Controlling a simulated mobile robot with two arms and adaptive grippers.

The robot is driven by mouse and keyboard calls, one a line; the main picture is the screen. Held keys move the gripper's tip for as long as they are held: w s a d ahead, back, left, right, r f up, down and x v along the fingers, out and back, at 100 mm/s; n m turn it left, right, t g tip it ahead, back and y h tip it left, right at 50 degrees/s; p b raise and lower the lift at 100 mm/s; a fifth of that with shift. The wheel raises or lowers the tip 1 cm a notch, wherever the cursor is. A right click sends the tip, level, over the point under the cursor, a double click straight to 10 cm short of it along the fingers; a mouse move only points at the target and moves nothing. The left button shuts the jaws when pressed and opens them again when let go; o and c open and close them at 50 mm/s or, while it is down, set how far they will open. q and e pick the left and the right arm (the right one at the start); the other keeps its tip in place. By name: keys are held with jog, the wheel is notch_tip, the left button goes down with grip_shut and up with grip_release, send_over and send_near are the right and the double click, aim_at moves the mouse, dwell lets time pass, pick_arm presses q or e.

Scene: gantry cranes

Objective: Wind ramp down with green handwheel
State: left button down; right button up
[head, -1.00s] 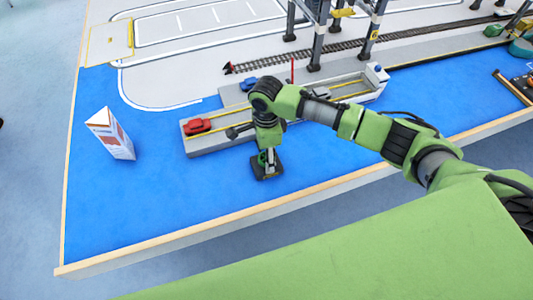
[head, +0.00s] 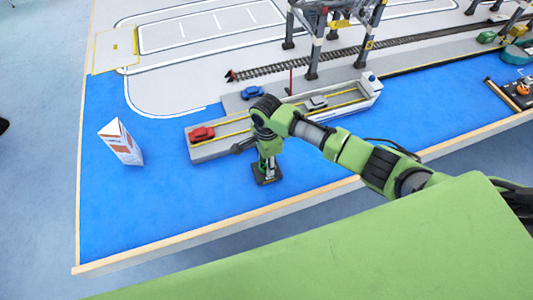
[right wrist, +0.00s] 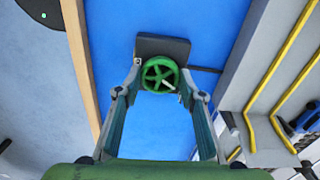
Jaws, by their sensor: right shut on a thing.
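The green handwheel (right wrist: 159,75) stands on a dark square base (right wrist: 162,47) on the blue surface. My right gripper (right wrist: 160,72) points down over it, with its fingertips on opposite sides of the rim, shut on it. In the head view my right gripper (head: 266,168) is at the small dark base, and the wheel is mostly hidden by the gripper. The grey ferry deck (head: 225,141) with yellow lines lies just behind. I cannot make out a separate ramp or its tilt. My left gripper is not in view.
A red car (head: 202,133) and a grey car (head: 317,102) stand on the ferry deck. A blue car (head: 252,92) is on the quay behind. A white carton (head: 120,142) stands at left. Gantry legs (head: 313,60) rise behind.

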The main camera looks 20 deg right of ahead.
jog(key=n+p, duration=0.1)
jog(key=p, duration=0.2)
jog(key=shift+s+r+n, duration=0.15)
jog(key=shift+r+n, duration=0.1)
jog(key=shift+n, duration=0.15)
jog(key=shift+f+n+p, duration=0.15)
jog(key=shift+n+p, duration=0.55)
jog(key=shift+p, duration=0.2)
jog(key=shift+f+n, duration=0.1)
jog(key=shift+n, duration=0.4)
jog(key=n, duration=0.3)
jog(key=shift+n, duration=0.3)
jog(key=n, duration=0.3)
jog(key=shift+n, duration=0.3)
jog(key=n, duration=0.3)
jog(key=shift+n, duration=0.3)
jog(key=n, duration=0.4)
jog(key=shift+n, duration=0.3)
jog(key=n, duration=1.1)
jog(key=shift+n, duration=0.4)
jog(key=n, duration=0.5)
jog(key=shift+b, duration=0.35)
pick_arm(q)
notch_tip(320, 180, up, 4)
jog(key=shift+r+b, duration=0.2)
jog(key=shift+b, duration=0.4)
pick_arm(e)
jog(key=n, duration=0.5)
jog(key=shift+w, duration=0.2)
jog(key=shift+n, duration=0.4)
